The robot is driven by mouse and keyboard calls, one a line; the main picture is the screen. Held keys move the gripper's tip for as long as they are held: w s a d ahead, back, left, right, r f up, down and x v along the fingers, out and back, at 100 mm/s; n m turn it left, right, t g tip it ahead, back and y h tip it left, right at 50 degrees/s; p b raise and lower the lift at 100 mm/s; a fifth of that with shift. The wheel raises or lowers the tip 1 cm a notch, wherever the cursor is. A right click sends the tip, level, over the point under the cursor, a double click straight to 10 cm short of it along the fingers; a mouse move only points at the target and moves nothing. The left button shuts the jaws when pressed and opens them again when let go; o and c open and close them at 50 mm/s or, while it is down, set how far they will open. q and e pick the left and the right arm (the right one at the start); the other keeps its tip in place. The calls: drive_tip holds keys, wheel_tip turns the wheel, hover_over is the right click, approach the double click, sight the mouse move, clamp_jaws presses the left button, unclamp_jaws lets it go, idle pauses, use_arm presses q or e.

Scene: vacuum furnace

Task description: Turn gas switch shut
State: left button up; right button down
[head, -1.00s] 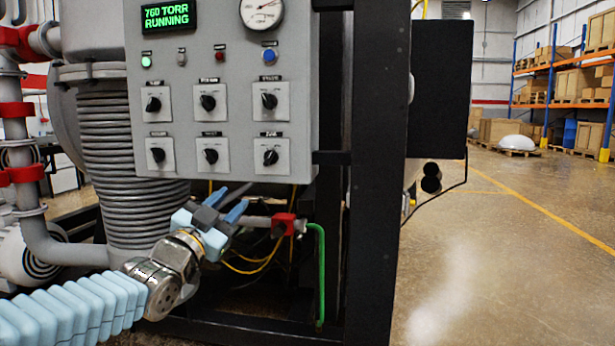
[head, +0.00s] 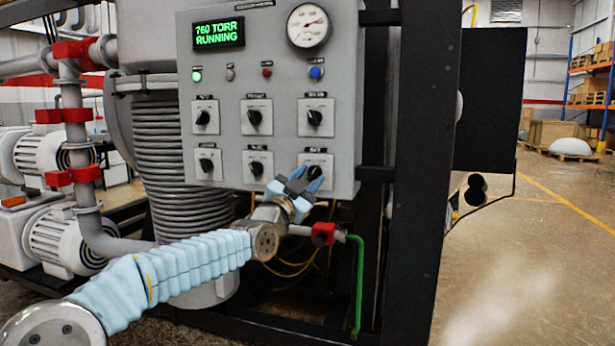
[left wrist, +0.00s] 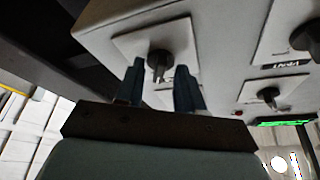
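The grey control panel (head: 228,95) carries two rows of black rotary switches. The switch at the lower right (head: 313,170) is partly hidden by my gripper, and its small label is too blurred to read for sure. My left gripper (head: 306,178) is at this switch, coming from below and left. In the left wrist view, the switch's black knob (left wrist: 160,62) shows between and just beyond the two fingertips of the gripper (left wrist: 160,72). The fingers are apart, with gaps at both sides of the knob. My right gripper is out of view.
A green display (head: 218,34) reads 760 TORR RUNNING, with a round gauge (head: 308,25) beside it. Other switches (head: 315,117) sit close above and to the left. Below are a red valve (head: 323,234) and a green pipe (head: 360,285). A black frame post (head: 425,150) stands at right.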

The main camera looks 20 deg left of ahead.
use_arm(q)
clamp_jaws()
idle(0.3)
